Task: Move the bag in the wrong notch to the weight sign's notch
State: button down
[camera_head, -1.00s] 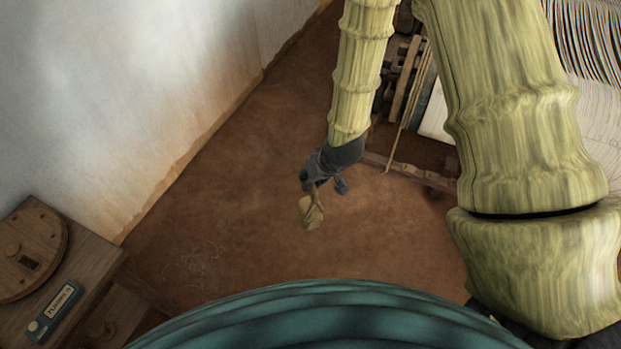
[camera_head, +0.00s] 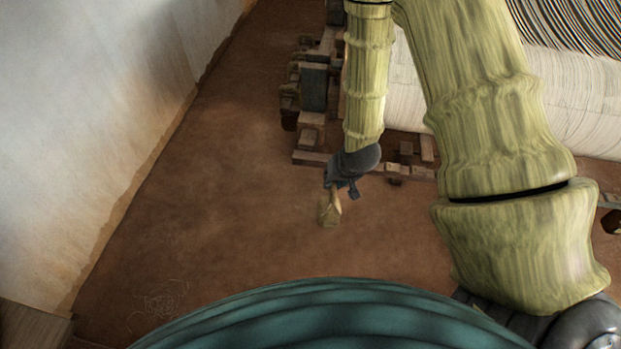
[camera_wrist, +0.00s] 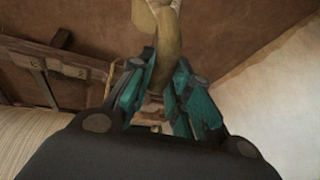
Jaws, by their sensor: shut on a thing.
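My gripper (camera_head: 340,186) is shut on the neck of a small tan bag (camera_head: 328,213) and holds it out over the brown floor. In the wrist view the bag's neck (camera_wrist: 168,55) sits between the teal finger pads of my gripper (camera_wrist: 167,85), and its body runs off the top edge.
The wooden loom frame (camera_head: 313,88) with its pale warp (camera_head: 480,95) stands behind and right of my gripper. A plaster wall (camera_head: 90,110) runs along the left. A wooden surface (camera_head: 30,325) shows at the lower left. The floor between is open, with loose thread (camera_head: 160,300) on it.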

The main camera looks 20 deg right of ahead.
jog(key=s+d+f+m+h+b, duration=0.1)
jog(key=s+d+f+m+b, duration=0.1)
jog(key=d+f+m, duration=0.3)
jog(key=shift+w+d+r+n+b, duration=0.15)
jog(key=shift+w+d+n, duration=0.25)
jog(key=shift+w+d, duration=1.6)
jog(key=shift+w+d+r+n+b, duration=0.1)
jog(key=shift+w+d+n+b, duration=0.25)
jog(key=shift+w+d, duration=1.6)
jog(key=shift+w+d+r+n+b, duration=0.15)
jog(key=shift+w+d+n, duration=0.55)
jog(key=shift+w, duration=2.3)
jog(key=shift+d+f+m+b, duration=0.15)
jog(key=shift+f+b, duration=0.15)
jog(key=shift+f, duration=0.35)
jog(key=shift+d+f+m+b, duration=0.1)
jog(key=shift+f+b, duration=0.15)
jog(key=shift+f, duration=0.35)
jog(key=shift+f, duration=0.3)
jog(key=c, duration=1.2)
grip_release()
jog(key=shift+c, duration=0.2)
jog(key=shift+s+f, duration=0.1)
jog(key=shift+s, duration=0.05)
